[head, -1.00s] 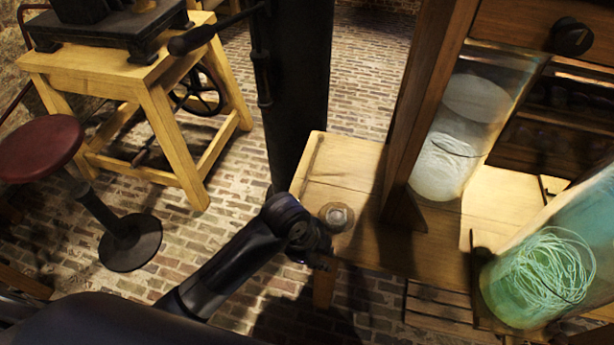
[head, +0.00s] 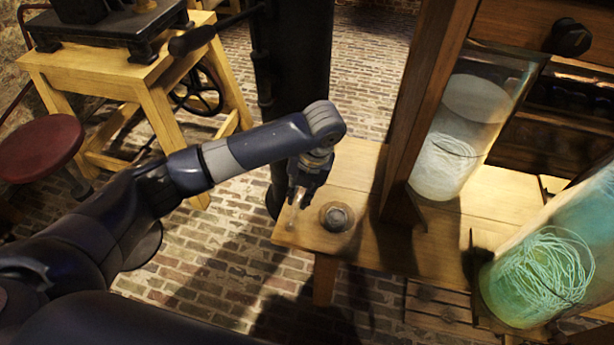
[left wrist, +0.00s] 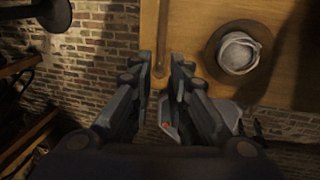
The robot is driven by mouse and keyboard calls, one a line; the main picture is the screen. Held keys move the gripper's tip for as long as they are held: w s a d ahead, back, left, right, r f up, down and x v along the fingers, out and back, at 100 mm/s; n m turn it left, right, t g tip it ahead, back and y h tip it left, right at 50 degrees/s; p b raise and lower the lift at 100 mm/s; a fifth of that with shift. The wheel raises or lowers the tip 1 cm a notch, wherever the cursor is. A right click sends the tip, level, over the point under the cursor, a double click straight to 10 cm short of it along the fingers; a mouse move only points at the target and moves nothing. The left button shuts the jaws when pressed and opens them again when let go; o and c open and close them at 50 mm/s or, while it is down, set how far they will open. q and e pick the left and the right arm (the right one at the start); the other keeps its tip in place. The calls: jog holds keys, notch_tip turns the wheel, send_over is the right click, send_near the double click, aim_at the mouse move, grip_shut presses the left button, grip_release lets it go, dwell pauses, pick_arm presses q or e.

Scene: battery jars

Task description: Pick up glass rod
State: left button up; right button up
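My left gripper (head: 298,199) points down over the left end of the wooden table (head: 345,165). In the left wrist view its two fingers (left wrist: 162,60) stand apart with a gap between them. A thin line (left wrist: 159,22) runs along the table's edge ahead of that gap. It looks like the glass rod, but it is too faint to be sure. Nothing is clearly held. The arm hides part of the table end in the head view. My right gripper is not in view.
A round metal knob-like piece (head: 337,216) sits on the table just right of the gripper. A wooden post (head: 425,110) and two glass jars, one clear (head: 460,135) and one greenish (head: 540,275), stand further right. A red stool (head: 40,148) is at left.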

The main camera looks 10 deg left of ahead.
aim_at(294, 214)
pick_arm(q)
jog(key=f, duration=0.3)
jog(key=a+f, duration=0.1)
jog(key=f, duration=0.4)
jog(key=shift+s+a+f+p, duration=0.1)
jog(key=shift+a+f+p, duration=0.2)
jog(key=shift+f+p, duration=0.05)
grip_shut()
